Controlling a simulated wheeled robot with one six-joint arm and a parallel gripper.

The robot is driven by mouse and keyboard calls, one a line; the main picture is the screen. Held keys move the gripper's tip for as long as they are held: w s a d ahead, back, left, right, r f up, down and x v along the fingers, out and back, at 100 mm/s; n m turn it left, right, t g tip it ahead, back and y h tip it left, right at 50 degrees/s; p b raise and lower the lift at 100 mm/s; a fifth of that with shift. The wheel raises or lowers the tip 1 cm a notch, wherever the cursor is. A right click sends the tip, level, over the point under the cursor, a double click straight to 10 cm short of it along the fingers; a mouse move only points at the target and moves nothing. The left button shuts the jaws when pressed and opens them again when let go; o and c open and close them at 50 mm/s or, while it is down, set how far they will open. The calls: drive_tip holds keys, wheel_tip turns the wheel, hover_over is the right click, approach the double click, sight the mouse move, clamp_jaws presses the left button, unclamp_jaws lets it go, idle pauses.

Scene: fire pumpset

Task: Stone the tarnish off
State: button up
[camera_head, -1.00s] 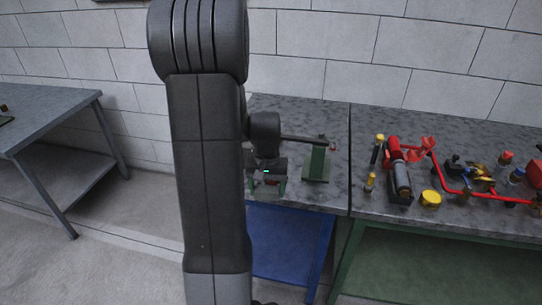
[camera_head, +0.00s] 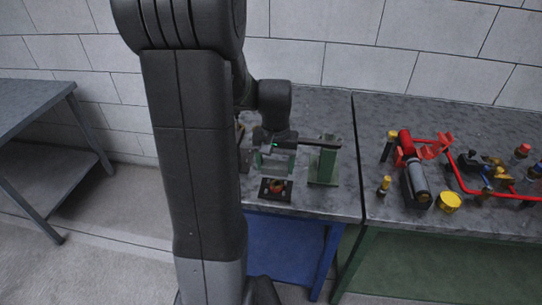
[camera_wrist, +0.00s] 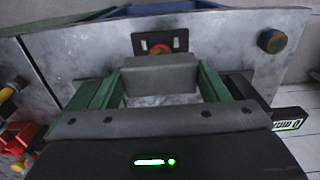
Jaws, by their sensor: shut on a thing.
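My gripper (camera_head: 275,162) is over the left bench, its green fingers shut on a grey rectangular block, the stone (camera_wrist: 160,76). In the wrist view the stone spans between the two fingers. A small black plate with an orange-red round piece in its middle (camera_head: 276,188) lies on the bench near the front edge. In the wrist view this plate (camera_wrist: 160,42) shows just beyond the stone, and the stone covers its near edge. I cannot tell whether the stone touches it. Any tarnish is too small to make out.
A green stand (camera_head: 324,162) with a dark bar on top is right of my gripper. A round cylinder (camera_wrist: 272,41) stands on the bench in the wrist view. The right bench holds a red and grey pump (camera_head: 415,175), red pipe and a yellow cap (camera_head: 449,202). My arm hides the bench's left part.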

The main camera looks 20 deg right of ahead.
drive_tip(key=shift+s+f+b, duration=0.2)
drive_tip(key=shift+f+b, duration=0.2)
drive_tip(key=shift+f, duration=0.2)
drive_tip(key=b, duration=0.4)
hover_over(277, 183)
drive_tip(key=s+a, duration=0.2)
drive_tip(key=s, duration=0.1)
drive_tip(key=shift+w+d+f, duration=0.1)
drive_tip(key=shift+w+f, duration=0.05)
drive_tip(key=shift+f, duration=1)
drive_tip(key=shift+w+d+f, duration=0.1)
drive_tip(key=shift+f, duration=1.05)
drive_tip(key=shift+f+b, duration=0.55)
drive_tip(key=shift+f, duration=0.5)
drive_tip(key=shift+w+d+r+p, duration=0.1)
drive_tip(key=shift+w+d+p, duration=0.1)
drive_tip(key=shift+w+d, duration=0.35)
drive_tip(key=shift+w+d+r+p, duration=0.1)
drive_tip(key=shift+w+d+p, duration=0.15)
drive_tip(key=shift+w, duration=0.55)
